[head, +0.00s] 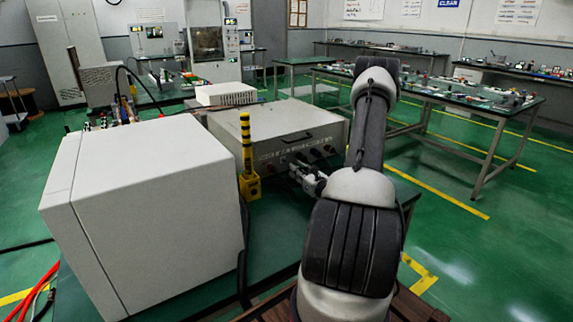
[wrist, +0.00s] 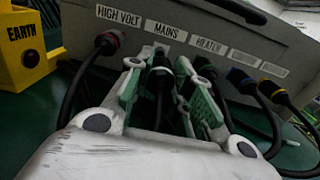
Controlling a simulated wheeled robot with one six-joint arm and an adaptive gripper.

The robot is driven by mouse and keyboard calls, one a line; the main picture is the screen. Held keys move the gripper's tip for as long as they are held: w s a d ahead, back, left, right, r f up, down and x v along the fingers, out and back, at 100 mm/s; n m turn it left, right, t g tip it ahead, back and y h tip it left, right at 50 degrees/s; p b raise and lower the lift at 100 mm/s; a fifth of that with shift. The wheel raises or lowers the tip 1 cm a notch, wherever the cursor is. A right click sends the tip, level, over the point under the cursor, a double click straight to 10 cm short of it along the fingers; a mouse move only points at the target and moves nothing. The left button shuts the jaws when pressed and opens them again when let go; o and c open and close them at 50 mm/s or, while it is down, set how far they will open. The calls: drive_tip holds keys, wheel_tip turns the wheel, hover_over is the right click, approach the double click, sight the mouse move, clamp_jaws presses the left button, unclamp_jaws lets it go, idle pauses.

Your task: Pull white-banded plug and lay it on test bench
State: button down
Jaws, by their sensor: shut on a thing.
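The white-banded plug (wrist: 160,82) is black with a pale ring near the panel, under the MAINS label. It sits at the panel of the grey generator box (head: 290,135), and I cannot tell if it is fully seated. My gripper (head: 308,182) is at the box's front face. In the wrist view my gripper (wrist: 166,88) has its green-padded fingers on both sides of this plug, shut on it. The plug's cable runs back between the fingers. A green-topped bench (head: 275,235) lies under the box; other green-topped benches (head: 455,98) stand at the right.
A red-banded plug (wrist: 107,42) sits to the left, and green (wrist: 203,68), blue (wrist: 238,80) and yellow (wrist: 272,92) ones to the right, with cables hanging close. A yellow EARTH block (wrist: 25,45) and large white cabinet (head: 150,215) stand left.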

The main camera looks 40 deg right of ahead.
drive_tip(key=shift+f, duration=0.3)
idle(0.4)
drive_tip(key=shift+f, duration=0.4)
drive_tip(key=c, duration=1.2)
unclamp_jaws()
wheel_tip(320, 180, up, 10)
drive_tip(key=shift+f, duration=0.1)
